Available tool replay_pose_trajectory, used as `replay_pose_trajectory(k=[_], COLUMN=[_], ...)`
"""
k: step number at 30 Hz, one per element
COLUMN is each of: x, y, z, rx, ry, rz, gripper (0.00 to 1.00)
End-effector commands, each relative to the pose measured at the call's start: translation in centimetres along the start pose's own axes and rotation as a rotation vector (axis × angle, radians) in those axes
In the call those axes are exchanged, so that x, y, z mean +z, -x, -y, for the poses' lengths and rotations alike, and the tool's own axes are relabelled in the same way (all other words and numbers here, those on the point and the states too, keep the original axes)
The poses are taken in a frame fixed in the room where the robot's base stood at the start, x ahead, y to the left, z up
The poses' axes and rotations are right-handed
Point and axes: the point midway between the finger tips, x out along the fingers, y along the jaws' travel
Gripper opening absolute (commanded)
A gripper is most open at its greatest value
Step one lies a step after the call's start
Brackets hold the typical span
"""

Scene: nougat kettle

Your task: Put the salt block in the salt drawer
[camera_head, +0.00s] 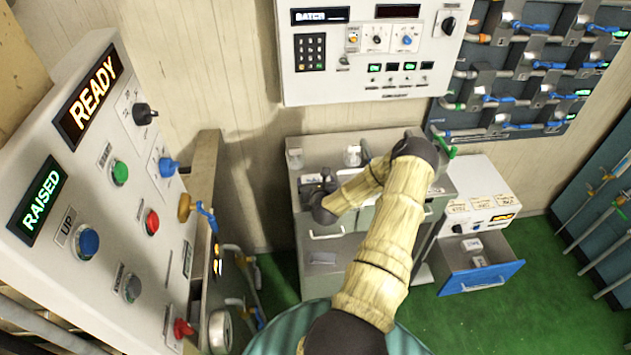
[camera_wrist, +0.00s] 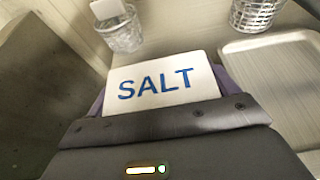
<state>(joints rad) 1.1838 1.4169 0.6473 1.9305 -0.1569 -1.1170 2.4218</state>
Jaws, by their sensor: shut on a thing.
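The salt block (camera_wrist: 165,68) is a white block with "SALT" in blue letters in the wrist view. My gripper (camera_wrist: 160,98) is shut on it, with the dark fingers at its two sides. In the head view my gripper (camera_head: 317,188) is over the left part of the grey counter, and I cannot make out the block there. An open drawer with a blue front (camera_head: 482,278) juts from the white cabinet (camera_head: 478,190) at the right, with pale blocks inside. The cabinet's labels are too small to read.
A control panel (camera_head: 115,190) fills the left. My arm spans the counter (camera_head: 330,145). Green floor lies around the open drawer.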

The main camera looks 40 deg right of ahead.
Motion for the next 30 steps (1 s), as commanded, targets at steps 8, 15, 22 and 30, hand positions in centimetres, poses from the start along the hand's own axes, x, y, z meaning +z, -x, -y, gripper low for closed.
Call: replay_pose_trajectory(k=[8, 15, 22, 30], x=[-0.2, -0.2, -0.1, -0.1], y=[-0.1, -0.1, 0.9, 4.6], z=[0.0, 0.0, 0.1, 0.1], rx=[-0.001, -0.001, -0.001, 0.0], ry=[0.0, 0.0, -0.001, 0.0], rz=[0.0, 0.0, -0.001, -0.002], gripper=[0.98, 1.0, 1.0, 1.0])
